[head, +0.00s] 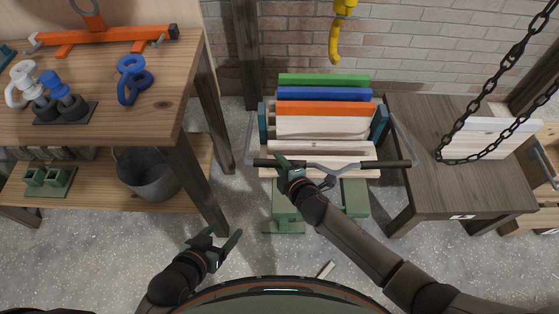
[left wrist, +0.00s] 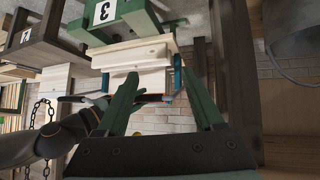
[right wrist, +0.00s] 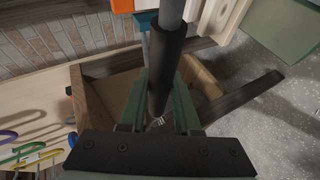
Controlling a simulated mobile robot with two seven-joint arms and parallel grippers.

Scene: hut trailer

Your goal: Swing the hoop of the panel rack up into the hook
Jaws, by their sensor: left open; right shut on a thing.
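The panel rack (head: 262,122) stands at centre in the head view, with green, blue, orange and pale panels upright in it. Its grey hoop (head: 338,171) is low across the rack's front, with a black grip at each end. My right gripper (head: 285,165) is shut on the left black grip; the right wrist view shows this grip (right wrist: 167,65) between its fingers. The yellow hook (head: 336,45) hangs above and behind the rack, apart from the hoop. My left gripper (head: 222,246) is open and empty, low and left of the rack. The rack shows inverted in the left wrist view (left wrist: 140,55).
A brick wall is behind.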

